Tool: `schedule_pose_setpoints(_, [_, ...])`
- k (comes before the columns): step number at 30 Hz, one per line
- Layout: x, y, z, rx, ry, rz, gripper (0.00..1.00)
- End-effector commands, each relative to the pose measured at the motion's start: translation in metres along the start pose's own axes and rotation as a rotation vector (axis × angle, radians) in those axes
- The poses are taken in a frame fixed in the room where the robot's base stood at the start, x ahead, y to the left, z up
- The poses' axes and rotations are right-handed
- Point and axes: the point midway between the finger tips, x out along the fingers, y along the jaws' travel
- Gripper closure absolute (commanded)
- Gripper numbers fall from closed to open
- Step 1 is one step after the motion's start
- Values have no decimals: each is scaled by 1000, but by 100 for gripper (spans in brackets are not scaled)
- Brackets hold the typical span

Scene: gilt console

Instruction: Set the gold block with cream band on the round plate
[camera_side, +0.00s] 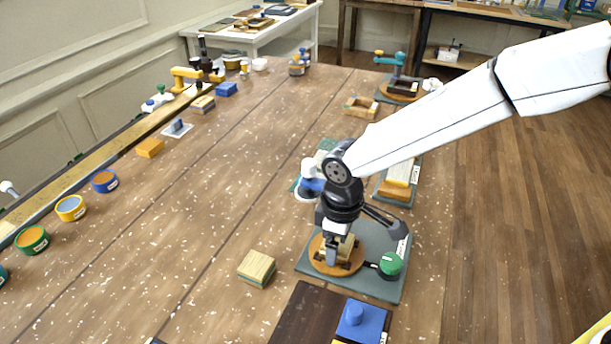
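The round plate (318,258) is an orange-brown disc on a grey base board (382,287), near the front right of the table. A small gold-coloured block (347,246) shows low over the plate, partly hidden by my gripper; its cream band is too small to make out. My gripper (364,246) points down over the plate. Its fingers look spread, one grey finger in front of the block and a dark one out to the right. I cannot tell whether the block rests fully on the plate.
A green knob (391,264) stands on the same board, right of the plate. A striped wooden block (256,267) lies to the left. A dark board with a blue block (361,321) is in front. Coloured bowls (71,208) line the left edge. The table's middle is clear.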

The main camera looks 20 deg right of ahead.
Motion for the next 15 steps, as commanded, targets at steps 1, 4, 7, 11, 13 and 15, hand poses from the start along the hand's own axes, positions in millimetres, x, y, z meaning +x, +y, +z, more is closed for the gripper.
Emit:
schedule_pose_setpoints(1, [0, 0, 0, 0, 0, 0, 0])
schedule_pose_setpoints(4, [0, 0, 0, 0, 0, 0, 0])
schedule_pose_setpoints(7, [0, 0, 0, 0, 0, 0, 0])
schedule_pose_setpoints(11, [-2, 0, 0, 0, 1, 0, 0])
schedule_pose_setpoints(13, [-6, 0, 0, 0, 2, 1, 0])
schedule_pose_setpoints(15, [-11, 0, 0, 0, 2, 0, 0])
